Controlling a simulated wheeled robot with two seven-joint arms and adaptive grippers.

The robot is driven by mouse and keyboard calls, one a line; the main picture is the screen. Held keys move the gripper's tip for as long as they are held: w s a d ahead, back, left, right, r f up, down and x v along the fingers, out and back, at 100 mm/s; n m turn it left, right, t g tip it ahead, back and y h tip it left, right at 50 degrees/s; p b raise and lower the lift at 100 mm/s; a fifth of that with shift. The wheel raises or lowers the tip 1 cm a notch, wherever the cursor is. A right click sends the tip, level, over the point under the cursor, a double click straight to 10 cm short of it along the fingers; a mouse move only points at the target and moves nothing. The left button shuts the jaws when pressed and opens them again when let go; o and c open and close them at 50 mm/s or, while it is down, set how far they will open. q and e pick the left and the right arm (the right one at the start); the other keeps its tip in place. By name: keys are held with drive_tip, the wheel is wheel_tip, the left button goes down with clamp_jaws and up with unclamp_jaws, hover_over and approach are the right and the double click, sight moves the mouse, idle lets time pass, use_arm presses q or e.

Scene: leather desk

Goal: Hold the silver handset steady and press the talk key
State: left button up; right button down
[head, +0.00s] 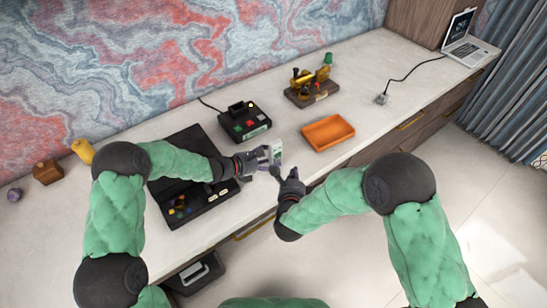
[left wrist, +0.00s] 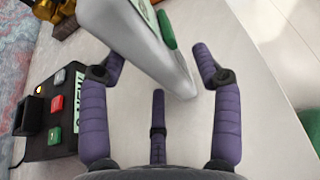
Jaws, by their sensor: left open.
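The silver handset (head: 277,154) stands near the front edge of the desk, between my two grippers. In the left wrist view the handset (left wrist: 150,45) shows as a silver slab with a green key (left wrist: 166,29) on its side face. My left gripper (head: 264,158) is open, with its purple fingers around the handset; in the left wrist view (left wrist: 160,75) gaps show between the fingers and the body. My right gripper (head: 287,174) is just in front of the handset, close to the desk edge. Its finger opening is too small to make out.
A black button box (head: 244,122) stands behind the handset. A black console (head: 180,208) lies under my left forearm. An orange tray (head: 328,132) is to the right, with a brass device on a wooden base (head: 312,92) behind it. The desk's right part is mostly clear.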

use_arm(q)
drive_tip(key=v, duration=0.9)
drive_tip(key=shift+s+a, duration=0.15)
drive_tip(key=shift+a, duration=0.05)
